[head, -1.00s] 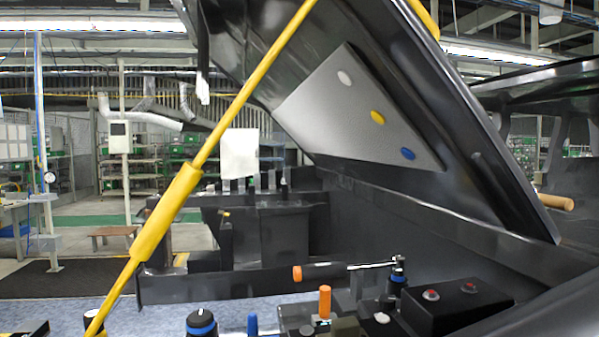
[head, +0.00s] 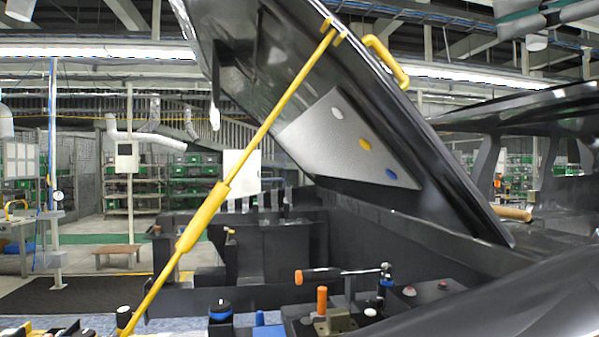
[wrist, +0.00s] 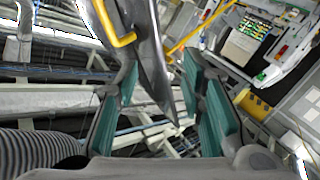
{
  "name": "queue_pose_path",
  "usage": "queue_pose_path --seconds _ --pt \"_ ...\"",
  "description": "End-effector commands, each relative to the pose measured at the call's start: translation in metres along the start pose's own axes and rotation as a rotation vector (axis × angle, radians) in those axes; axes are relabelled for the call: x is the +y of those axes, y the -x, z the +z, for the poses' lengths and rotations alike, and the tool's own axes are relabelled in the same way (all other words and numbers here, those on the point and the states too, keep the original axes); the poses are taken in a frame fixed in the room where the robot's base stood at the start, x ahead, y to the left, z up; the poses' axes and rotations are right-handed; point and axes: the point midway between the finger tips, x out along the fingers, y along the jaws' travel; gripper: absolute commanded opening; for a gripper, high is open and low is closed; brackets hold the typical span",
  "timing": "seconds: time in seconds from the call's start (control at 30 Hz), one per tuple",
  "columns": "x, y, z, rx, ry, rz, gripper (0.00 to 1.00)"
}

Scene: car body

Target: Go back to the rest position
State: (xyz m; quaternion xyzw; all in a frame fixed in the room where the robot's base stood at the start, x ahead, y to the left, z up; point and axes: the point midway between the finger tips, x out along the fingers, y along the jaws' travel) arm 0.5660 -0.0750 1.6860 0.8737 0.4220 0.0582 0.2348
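In the wrist view my gripper (wrist: 162,65) has its two teal-padded fingers spread wide, with nothing held between them. In the head view, teal-padded fingers at the top right edge look like my gripper (head: 515,15), cut off by the frame. The raised black hood (head: 290,80) is apart from it, to its left and lower. The hood's edge also shows beyond the fingers in the wrist view (wrist: 155,65), with its yellow handle (wrist: 112,28). The same handle is on the hood's upper edge in the head view (head: 386,62).
A yellow prop rod (head: 255,145) runs from the hood down to the engine bay. A ratchet with an orange-ended handle (head: 318,275) lies across the bay, near a black box with red buttons (head: 425,292). Shelves (head: 185,175) stand far behind. Space right of the hood's top is open.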

Motion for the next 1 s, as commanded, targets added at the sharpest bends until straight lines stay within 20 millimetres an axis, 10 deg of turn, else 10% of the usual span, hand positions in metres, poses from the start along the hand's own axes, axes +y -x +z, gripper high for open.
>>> queue_pose_path --seconds 0.47,0.73,1.0 --pt "-0.056 -0.037 0.083 -0.212 -0.522 -0.005 0.36" --pt "-0.172 -0.071 0.194 -0.61 -0.936 0.061 0.36" --pt "-0.293 -0.055 0.308 -1.028 -1.017 0.33 0.36"
